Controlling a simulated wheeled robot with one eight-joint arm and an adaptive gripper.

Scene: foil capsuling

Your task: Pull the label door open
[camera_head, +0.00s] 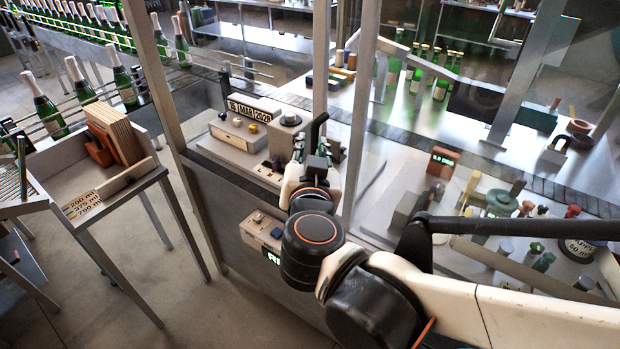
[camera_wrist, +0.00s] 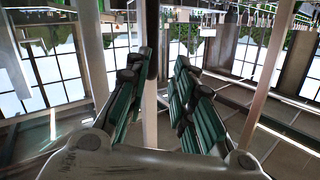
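The label door looks like the clear panel in a pale metal frame (camera_head: 361,110) at the middle of the head view, though its outline is hard to tell. A dark upright bar, like a handle (camera_head: 318,128), stands close to the gripper. My gripper (camera_head: 312,150) is in front of the enclosure at the bar's lower part, partly hidden by my wrist. In the wrist view my gripper (camera_wrist: 158,70) is open, with green-padded fingers apart. A dark upright bar (camera_wrist: 152,42) and a pale post (camera_wrist: 149,105) show between them. Contact cannot be told.
Behind the frame is a date sign (camera_head: 254,108) above a pale box with knobs (camera_head: 238,134). A side cart (camera_head: 117,183) holds brown boards (camera_head: 113,136). Green bottles (camera_head: 122,80) line the conveyor at left. A work surface with tools lies behind the glass at right.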

